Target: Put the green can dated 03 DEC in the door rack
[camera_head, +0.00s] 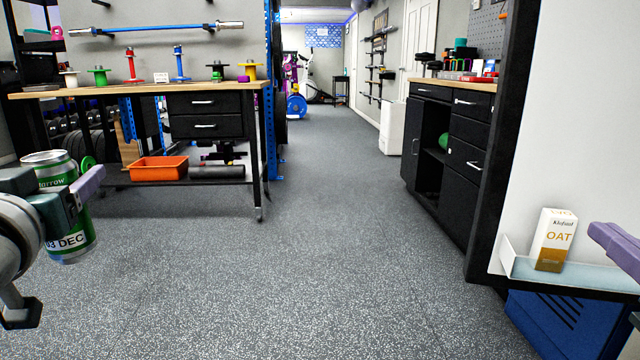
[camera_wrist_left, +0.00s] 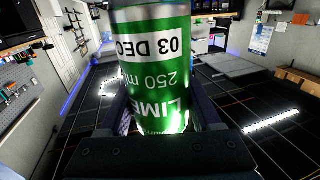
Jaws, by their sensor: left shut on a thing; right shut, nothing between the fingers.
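The green can (camera_head: 82,245) with a white label reading 03 DEC is at the far left of the head view, held upright in the air. My left gripper (camera_head: 78,195) is shut on it, and its fingers cover part of the can's middle. The can (camera_wrist_left: 155,75) fills the middle of the left wrist view, its lettering upside down. The door rack (camera_head: 600,273) is a pale shelf low on the white door (camera_head: 585,130) at the right. My right gripper (camera_head: 615,243) is partly cut off at the right edge, beside the rack, shut and empty.
An oat carton (camera_head: 556,240) stands at the left part of the rack, with room to its right. A blue box (camera_head: 560,325) is below. A workbench (camera_head: 150,90) with an orange bin (camera_head: 158,169) stands left, black cabinets (camera_head: 440,150) right. The floor between is clear.

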